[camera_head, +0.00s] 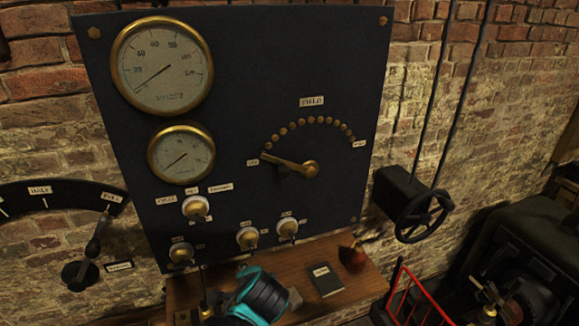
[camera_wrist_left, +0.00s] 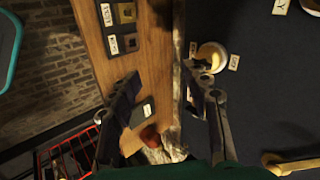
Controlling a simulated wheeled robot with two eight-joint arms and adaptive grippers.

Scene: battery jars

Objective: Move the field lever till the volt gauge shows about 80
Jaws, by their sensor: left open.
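The volt gauge (camera_head: 162,66) is the large brass-rimmed dial at the panel's upper left. Its needle points down-left, below the 20 mark, near the low end. The field lever (camera_head: 288,165) is a brass arm on a round hub, under an arc of brass studs. It points left, at the arc's left end label. In the left wrist view, a brass bar (camera_wrist_left: 292,163) at the lower right looks like this lever. My left gripper (camera_wrist_left: 162,88) is open and empty, apart from the lever. My left arm's teal and black part shows low in the head view, fingers unclear there.
A smaller gauge (camera_head: 181,154) and several knobs (camera_head: 248,238) sit on the dark panel (camera_head: 230,100). A handwheel (camera_head: 422,215) and a red frame (camera_head: 415,295) stand right.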

